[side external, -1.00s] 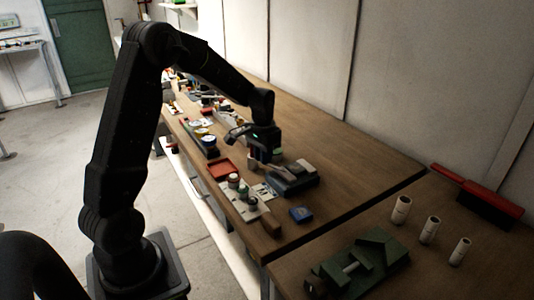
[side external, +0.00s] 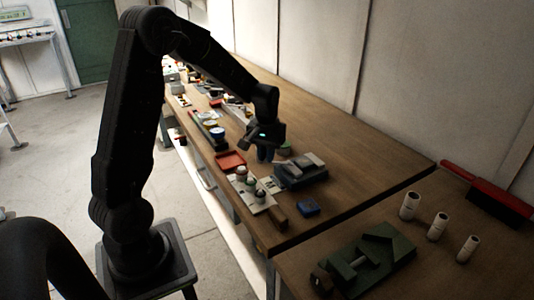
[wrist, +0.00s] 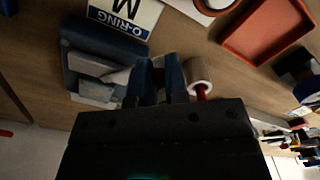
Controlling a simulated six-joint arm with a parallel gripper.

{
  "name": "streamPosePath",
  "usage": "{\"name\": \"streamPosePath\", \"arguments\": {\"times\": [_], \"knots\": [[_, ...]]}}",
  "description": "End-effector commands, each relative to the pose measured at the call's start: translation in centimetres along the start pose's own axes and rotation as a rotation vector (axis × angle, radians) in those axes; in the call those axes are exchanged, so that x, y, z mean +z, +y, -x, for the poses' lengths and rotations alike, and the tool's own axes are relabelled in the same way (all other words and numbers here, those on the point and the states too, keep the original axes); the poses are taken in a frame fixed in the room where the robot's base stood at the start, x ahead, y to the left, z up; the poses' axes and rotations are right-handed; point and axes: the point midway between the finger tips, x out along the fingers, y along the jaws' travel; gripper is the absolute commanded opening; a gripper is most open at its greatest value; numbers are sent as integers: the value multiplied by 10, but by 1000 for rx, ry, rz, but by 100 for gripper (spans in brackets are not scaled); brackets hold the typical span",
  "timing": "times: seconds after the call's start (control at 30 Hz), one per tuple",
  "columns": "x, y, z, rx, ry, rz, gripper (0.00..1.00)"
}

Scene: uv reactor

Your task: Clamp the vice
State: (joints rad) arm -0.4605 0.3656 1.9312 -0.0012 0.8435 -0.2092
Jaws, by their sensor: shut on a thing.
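A green vice-like block (side external: 368,261) with a flat base, raised jaws and a light rod lies on the near bench at the lower right. It does not show in the wrist view. My gripper (side external: 265,155) is well away from it, over the long bench beside a blue-and-grey device (side external: 301,171). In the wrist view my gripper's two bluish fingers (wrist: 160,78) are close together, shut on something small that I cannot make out. The blue-and-grey device is left of the fingers there (wrist: 92,62).
White cylinders (side external: 409,206) and a red brush (side external: 498,202) stand and lie behind the green block. The long bench's right half is clear.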

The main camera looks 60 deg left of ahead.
Motion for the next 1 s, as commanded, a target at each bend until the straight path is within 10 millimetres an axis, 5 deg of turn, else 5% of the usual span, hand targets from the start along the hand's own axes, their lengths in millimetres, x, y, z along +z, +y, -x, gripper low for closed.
{"name": "streamPosePath", "arguments": {"times": [0.3,0.33,0.57,1.0], "knots": [[1,-3,0,-6,-4,2,0],[1,-3,0,-6,-4,2,17],[1,-2,0,-4,-4,1,39],[-1,0,18,-1,2,-1,40]]}}
